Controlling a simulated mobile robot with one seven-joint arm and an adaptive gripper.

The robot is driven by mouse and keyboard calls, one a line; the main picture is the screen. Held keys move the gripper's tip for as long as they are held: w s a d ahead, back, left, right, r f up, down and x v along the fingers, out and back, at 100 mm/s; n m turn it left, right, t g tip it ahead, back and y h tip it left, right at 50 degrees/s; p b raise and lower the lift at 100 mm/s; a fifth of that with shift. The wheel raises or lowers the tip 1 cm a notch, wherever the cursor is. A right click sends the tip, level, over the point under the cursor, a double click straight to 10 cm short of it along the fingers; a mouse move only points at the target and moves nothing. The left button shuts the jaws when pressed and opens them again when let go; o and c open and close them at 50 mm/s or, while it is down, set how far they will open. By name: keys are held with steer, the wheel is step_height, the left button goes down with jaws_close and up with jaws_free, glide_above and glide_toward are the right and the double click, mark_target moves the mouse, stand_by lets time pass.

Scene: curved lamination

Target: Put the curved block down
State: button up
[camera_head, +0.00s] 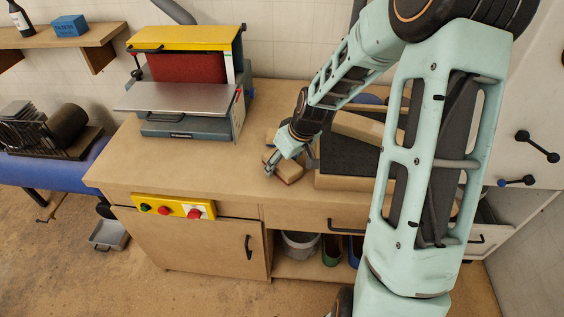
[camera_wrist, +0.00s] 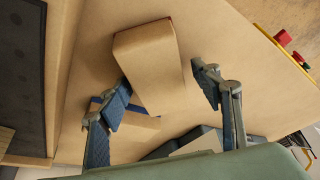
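The curved block (camera_head: 290,172) is light brown wood and lies on the workbench top, just below my gripper (camera_head: 289,161) in the head view. In the wrist view the curved block (camera_wrist: 148,60) stretches between the fingers of my gripper (camera_wrist: 160,78). The fingers are spread wide. The left finger is close to the block's edge, and whether it touches is unclear. A visible gap separates the right finger from the block. The block appears to rest on the bench top.
A second wooden piece with a blue edge (camera_wrist: 140,119) lies close by, partly behind the left finger. A sanding machine with a yellow top (camera_head: 185,85) stands to the left on the workbench (camera_head: 180,170). A box with a dark panel (camera_head: 345,150) is to the right. The bench front-left is clear.

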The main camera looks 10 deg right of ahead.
steer(key=p+v, duration=0.2)
steer(key=v, duration=0.9)
steer(key=shift+r, duration=0.3)
steer(key=shift+s+d, duration=0.1)
